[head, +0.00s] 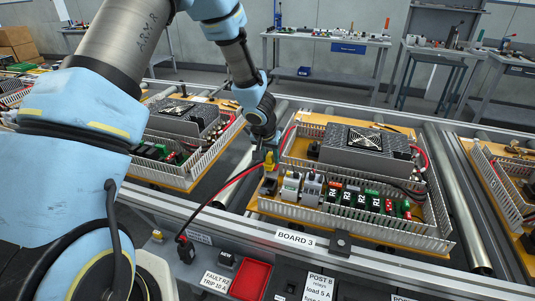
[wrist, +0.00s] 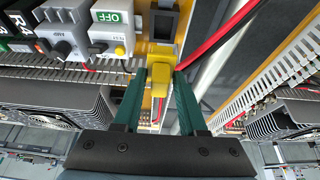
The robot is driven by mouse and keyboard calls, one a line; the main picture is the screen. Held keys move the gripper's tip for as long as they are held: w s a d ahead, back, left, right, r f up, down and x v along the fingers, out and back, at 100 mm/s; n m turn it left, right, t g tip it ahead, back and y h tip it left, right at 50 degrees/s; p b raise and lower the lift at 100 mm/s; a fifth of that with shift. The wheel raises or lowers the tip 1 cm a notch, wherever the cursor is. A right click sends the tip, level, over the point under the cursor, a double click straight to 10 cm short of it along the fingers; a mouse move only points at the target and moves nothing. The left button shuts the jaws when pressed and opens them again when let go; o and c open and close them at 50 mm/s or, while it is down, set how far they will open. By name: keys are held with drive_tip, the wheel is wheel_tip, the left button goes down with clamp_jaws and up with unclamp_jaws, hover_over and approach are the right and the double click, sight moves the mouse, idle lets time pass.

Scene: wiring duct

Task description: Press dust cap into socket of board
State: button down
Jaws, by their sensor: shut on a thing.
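My gripper (wrist: 160,78) is shut on the yellow dust cap (wrist: 160,83), which sits between its two green fingers in the wrist view. In the head view the yellow cap (head: 269,158) shows below my gripper (head: 268,148), at the near left corner of the board (head: 250,207) labelled Board 3. A black, frame-like socket (wrist: 164,20) lies just beyond the cap in the wrist view. The cap looks upright. I cannot tell whether it touches the socket or stands apart from it.
Grey devices (head: 291,186), coloured relays (head: 372,203) and a black-topped power unit (head: 366,150) crowd the board inside slotted duct walls. A red cable (head: 225,187) runs close beside the cap to a black plug (head: 186,250) on the front panel. A red tray (head: 250,278) stands in front.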

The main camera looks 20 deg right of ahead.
sight(269, 170)
drive_tip(key=shift+a, duration=0.1)
wheel_tip(269, 170, down, 6)
drive_tip(key=b, duration=0.4)
drive_tip(key=shift+r+b, duration=0.1)
drive_tip(key=shift+b, duration=0.2)
drive_tip(key=shift+p, duration=0.5)
idle(1.7)
drive_tip(key=shift+s+f+b, duration=0.1)
drive_tip(key=shift+f+b, duration=1.15)
drive_tip(key=shift+f, duration=0.3)
drive_tip(key=shift+c, duration=1.9)
unclamp_jaws()
